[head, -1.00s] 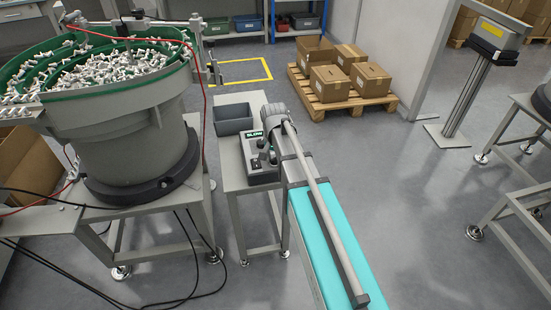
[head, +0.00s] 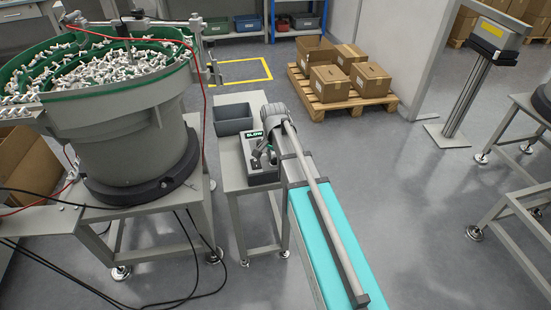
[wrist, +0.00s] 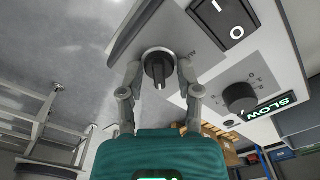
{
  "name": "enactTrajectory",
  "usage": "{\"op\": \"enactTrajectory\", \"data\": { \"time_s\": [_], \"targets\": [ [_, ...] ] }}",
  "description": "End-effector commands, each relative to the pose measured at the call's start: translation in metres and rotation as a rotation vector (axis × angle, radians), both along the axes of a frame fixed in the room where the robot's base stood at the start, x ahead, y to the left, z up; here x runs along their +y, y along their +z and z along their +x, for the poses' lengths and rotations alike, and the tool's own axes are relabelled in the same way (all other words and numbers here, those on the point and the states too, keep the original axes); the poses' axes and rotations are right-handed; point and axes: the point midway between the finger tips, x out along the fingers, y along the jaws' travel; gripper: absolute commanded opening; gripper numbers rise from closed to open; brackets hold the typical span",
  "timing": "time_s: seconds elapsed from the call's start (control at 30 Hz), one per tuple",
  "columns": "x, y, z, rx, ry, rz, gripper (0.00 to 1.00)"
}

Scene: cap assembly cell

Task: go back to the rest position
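In the wrist view my gripper (wrist: 160,72) has its two fingers apart, one on each side of a black rotary knob (wrist: 158,66). The knob sits on a light grey control panel (wrist: 215,62). I cannot tell whether the fingertips touch it. A second black knob (wrist: 240,97), a black rocker switch (wrist: 222,15) and a SLOW label (wrist: 268,107) are on the same panel. In the head view the control box (head: 262,176) stands beside the teal conveyor (head: 318,240); the gripper is too small to make out clearly there.
A feeder bowl (head: 130,135) full of small parts stands at left. A grey bin (head: 233,120) is behind the control box. Cartons (head: 330,83) sit on a wooden pallet (head: 350,105) at the back. Floor right of the conveyor is clear (head: 420,220).

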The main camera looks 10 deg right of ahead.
Motion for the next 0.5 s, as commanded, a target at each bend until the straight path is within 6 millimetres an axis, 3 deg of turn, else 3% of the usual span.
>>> {"op": "enactTrajectory", "data": {
  "time_s": [0.03,0.1,0.13,0.5],
  "targets": [
    [0.0001,0.0000,0.0001,0.001,0.000,0.001,0.60],
    [0.0001,0.0000,-0.0003,0.001,0.001,0.001,0.73],
    [0.0002,0.0000,-0.0004,0.002,0.001,0.001,0.74],
    [0.0007,0.0000,-0.0011,0.004,0.002,0.002,0.74]
  ]
}}
